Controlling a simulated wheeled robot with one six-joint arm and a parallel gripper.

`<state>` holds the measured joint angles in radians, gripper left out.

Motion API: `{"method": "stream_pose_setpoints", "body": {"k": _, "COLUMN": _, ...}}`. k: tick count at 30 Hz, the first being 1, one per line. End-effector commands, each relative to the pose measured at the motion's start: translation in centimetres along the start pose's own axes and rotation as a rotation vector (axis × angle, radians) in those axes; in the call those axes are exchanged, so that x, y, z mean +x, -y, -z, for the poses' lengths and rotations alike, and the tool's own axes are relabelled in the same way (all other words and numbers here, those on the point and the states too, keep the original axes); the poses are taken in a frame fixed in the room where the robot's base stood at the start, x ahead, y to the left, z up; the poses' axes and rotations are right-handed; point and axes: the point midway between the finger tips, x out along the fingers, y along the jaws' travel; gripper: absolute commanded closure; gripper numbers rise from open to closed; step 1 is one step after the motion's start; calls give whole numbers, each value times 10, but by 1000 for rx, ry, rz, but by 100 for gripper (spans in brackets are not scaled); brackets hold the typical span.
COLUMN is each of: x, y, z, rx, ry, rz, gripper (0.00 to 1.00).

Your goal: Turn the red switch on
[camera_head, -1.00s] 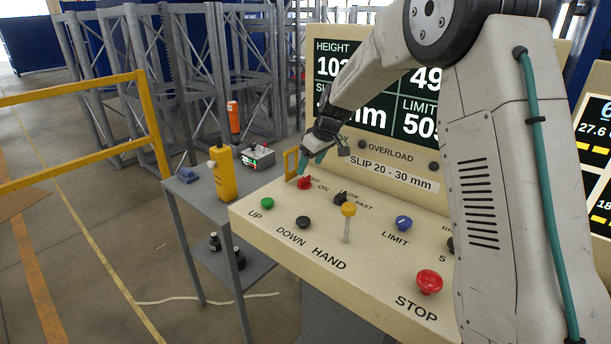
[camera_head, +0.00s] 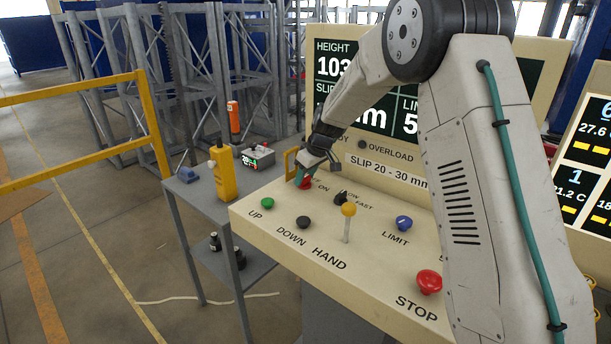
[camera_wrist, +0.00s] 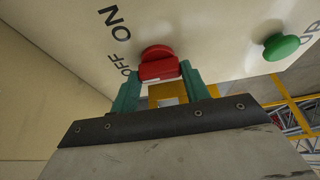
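The red switch (camera_head: 306,183) is a round knob with a raised bar, at the far left corner of the cream panel. In the wrist view the red switch (camera_wrist: 158,66) shows between my two teal fingers, with OFF and ON printed beside it. My gripper (camera_head: 304,174) has come down over it from above. In the wrist view my gripper (camera_wrist: 161,75) is open, one finger at each side of the bar, with very little room left. I cannot tell whether a finger touches it. My fingers partly hide the switch in the head view.
Close by are the green UP button (camera_head: 267,203), black DOWN button (camera_head: 303,222), a black SLOW/FAST selector (camera_head: 341,199) and the yellow-topped HAND lever (camera_head: 348,211). A small yellow guard (camera_head: 290,163) stands just behind the switch. The blue LIMIT knob (camera_head: 404,223) and red STOP button (camera_head: 429,282) are farther right.

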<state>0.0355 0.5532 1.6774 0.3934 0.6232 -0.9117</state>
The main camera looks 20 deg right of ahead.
Motion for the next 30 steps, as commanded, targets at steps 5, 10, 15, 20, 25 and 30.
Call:
{"method": "stream_pose_setpoints", "body": {"k": 5, "x": 0, "y": 0, "z": 0, "rx": 16, "ry": 1, "rz": -7, "gripper": 77}}
{"method": "stream_pose_setpoints", "body": {"k": 10, "x": 0, "y": 1, "z": 0, "rx": 75, "ry": 1, "rz": -32, "gripper": 77}}
{"method": "stream_pose_setpoints", "body": {"k": 15, "x": 0, "y": 2, "z": 0, "rx": 183, "ry": 1, "rz": -76, "gripper": 77}}
{"method": "stream_pose_setpoints", "body": {"k": 20, "x": 0, "y": 3, "z": 0, "rx": 314, "ry": 3, "rz": -131, "gripper": 77}}
{"method": "stream_pose_setpoints", "body": {"k": 25, "x": 0, "y": 4, "z": 0, "rx": 459, "ry": 2, "rz": -193, "gripper": 77}}
{"method": "stream_pose_setpoints", "body": {"k": 30, "x": 1, "y": 5, "z": 1, "rx": 592, "ry": 3, "rz": -248, "gripper": 77}}
